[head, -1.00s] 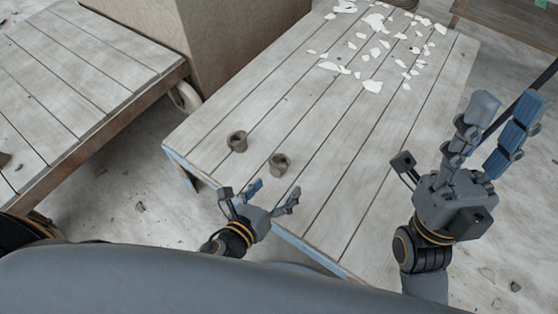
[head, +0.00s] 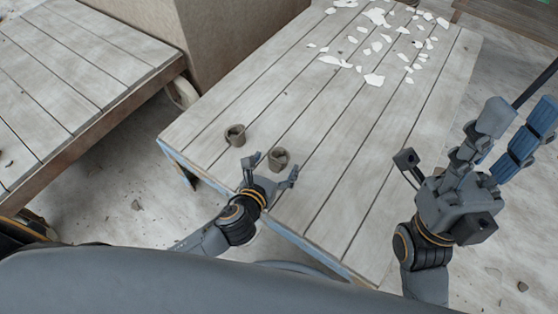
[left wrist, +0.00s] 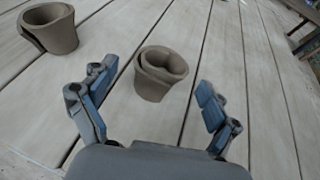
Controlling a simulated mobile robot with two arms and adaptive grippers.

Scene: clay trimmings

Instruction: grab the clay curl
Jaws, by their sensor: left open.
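Two grey-brown clay curls stand on the plank table (head: 350,150) near its front left end. One clay curl (head: 279,155) is on the right and shows as a rolled ring in the left wrist view (left wrist: 160,73). The other curl (head: 235,136) is to its left, and it also shows at the upper left of the left wrist view (left wrist: 55,32). My left gripper (head: 272,170) is open, its fingers spread to either side of the right-hand curl's near side, with no grip on it. My right gripper (head: 512,118) is open and empty, raised at the right.
Several white flakes (head: 374,79) are scattered over the table's far end. A second slatted platform (head: 80,80) stands at the left, with a large beige block (head: 225,35) behind the gap. The table's middle is clear.

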